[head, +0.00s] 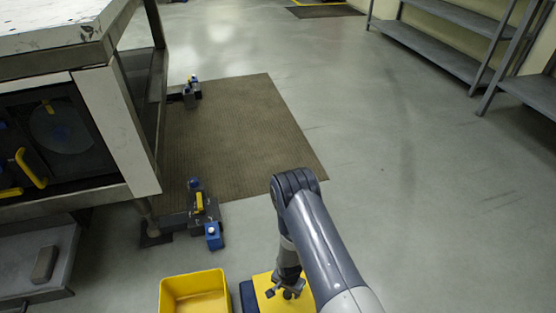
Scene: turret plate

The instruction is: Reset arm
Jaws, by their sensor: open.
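My arm rises from the bottom right of the head view and bends at the elbow, and its forearm points downward. My gripper (286,292) is at the bottom middle, in front of a yellow surface (262,281). It is open, and I see nothing between its fingers. I cannot tell whether the gripper touches the yellow surface. My arm hides part of that surface.
A yellow bin (195,274) stands left of the gripper, with a dark blue item (249,297) between them. A machine cabinet (118,130) fills the left. A brown mat (245,125) lies beyond. Grey shelves (450,55) stand back right. The floor at right is clear.

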